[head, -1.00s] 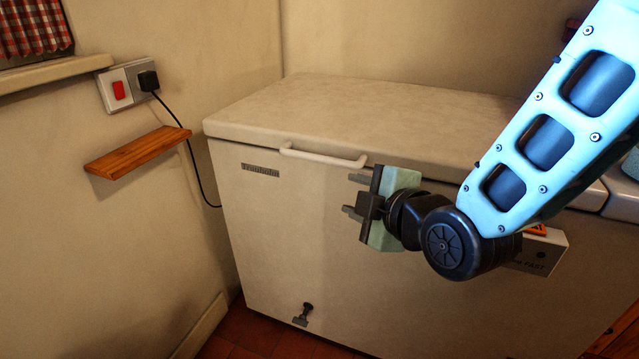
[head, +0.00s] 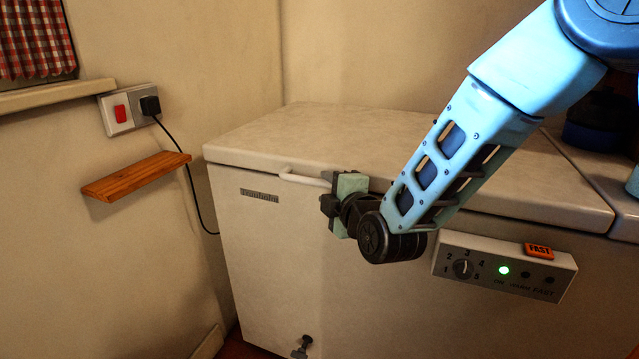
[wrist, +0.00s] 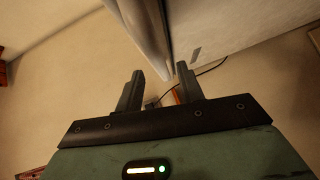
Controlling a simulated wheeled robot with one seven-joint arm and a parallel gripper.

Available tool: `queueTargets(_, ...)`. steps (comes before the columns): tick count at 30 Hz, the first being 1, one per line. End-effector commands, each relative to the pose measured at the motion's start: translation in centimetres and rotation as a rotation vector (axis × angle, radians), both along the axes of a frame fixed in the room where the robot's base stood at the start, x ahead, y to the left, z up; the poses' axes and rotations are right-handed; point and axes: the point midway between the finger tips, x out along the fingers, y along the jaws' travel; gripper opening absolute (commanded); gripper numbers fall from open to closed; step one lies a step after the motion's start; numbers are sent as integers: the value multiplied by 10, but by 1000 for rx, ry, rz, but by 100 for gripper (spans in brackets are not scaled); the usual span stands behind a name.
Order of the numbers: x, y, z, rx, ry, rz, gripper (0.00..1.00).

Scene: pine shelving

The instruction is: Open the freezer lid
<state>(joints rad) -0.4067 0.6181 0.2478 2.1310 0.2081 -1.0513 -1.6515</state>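The chest freezer's cream lid (head: 400,150) lies shut on the body (head: 270,270) in the head view. A pale bar handle (head: 304,178) sticks out from the lid's front edge. My gripper (head: 328,203) is at the right end of this handle, in front of the freezer, and hides that end. In the wrist view my gripper (wrist: 159,75) has its two fingers apart, with a pale edge of the freezer lid reaching down towards the gap. I cannot tell whether a finger touches the handle.
A control panel (head: 505,267) with a green light and an orange FAST label is on the freezer front, right of my gripper. A small wooden shelf (head: 137,176) and a socket with a plug (head: 150,105) are on the left wall. Dark blue items stand at the back right.

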Motion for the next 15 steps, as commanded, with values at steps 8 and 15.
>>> queueTargets(8, 35, 17, -6, 1, 0, 0, 38)
queueTargets(15, 42, 20, -7, 0, 0, 1, 38)
